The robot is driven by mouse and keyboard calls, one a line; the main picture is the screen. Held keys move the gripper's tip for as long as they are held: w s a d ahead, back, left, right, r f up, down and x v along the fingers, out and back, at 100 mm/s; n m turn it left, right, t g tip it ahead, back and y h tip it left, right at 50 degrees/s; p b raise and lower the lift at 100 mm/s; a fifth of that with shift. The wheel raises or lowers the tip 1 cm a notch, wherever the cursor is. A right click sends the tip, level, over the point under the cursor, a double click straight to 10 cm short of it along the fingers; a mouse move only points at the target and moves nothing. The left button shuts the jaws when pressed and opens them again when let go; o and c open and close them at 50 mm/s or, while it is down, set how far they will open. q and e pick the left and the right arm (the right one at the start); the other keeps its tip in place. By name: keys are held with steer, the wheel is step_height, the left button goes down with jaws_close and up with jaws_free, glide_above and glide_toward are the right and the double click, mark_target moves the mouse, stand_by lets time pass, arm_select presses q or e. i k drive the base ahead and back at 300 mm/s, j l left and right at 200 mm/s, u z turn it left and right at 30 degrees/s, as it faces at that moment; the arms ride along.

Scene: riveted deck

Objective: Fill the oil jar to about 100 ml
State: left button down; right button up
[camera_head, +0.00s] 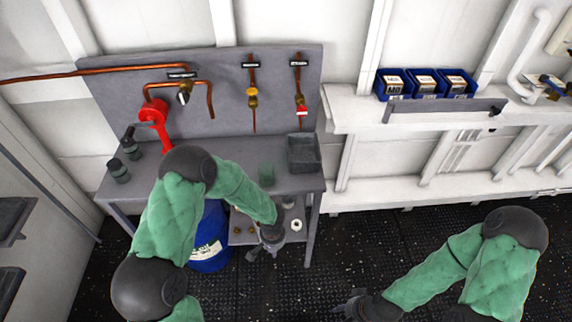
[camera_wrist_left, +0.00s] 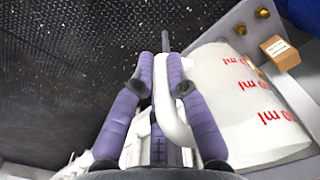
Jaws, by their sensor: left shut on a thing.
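The oil jar (camera_wrist_left: 228,78) is whitish, with red ml markings on its side, in the left wrist view. Its pale curved handle (camera_wrist_left: 176,122) lies between the two purple fingers of my left gripper (camera_wrist_left: 168,75), which is shut on it. In the head view my left gripper (camera_head: 270,238) is low at the bench's front right, by the lower shelf. A small white round thing (camera_head: 297,226) shows beside it, perhaps the jar's top. My right gripper (camera_head: 350,304) is low over the dark floor, apart from the bench; its fingers are too small to read.
Copper pipes with valves (camera_head: 252,97) and a red funnel-shaped thing (camera_head: 153,113) are above. A blue drum (camera_head: 210,245) stands below. Floor is free at right.

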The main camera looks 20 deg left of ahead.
mark_target(266, 169)
steer(key=i+l+z, duration=0.15)
steer(key=z, duration=0.2)
steer(key=i+z, duration=0.1)
steer(key=z, duration=0.3)
steer(key=i+l+z, duration=0.1)
steer(key=z, duration=0.25)
steer(key=i+l+z, duration=0.15)
steer(key=i+z, duration=0.85)
steer(key=i+u, duration=0.4)
steer(key=i+l+u, duration=0.1)
steer(key=u, duration=0.3)
steer(key=i+u, duration=0.1)
steer(key=u, duration=0.4)
steer(key=i+l+u, duration=0.1)
steer(key=u, duration=0.35)
steer(key=i+l+u, duration=0.1)
steer(key=u, duration=0.4)
steer(key=l, duration=0.1)
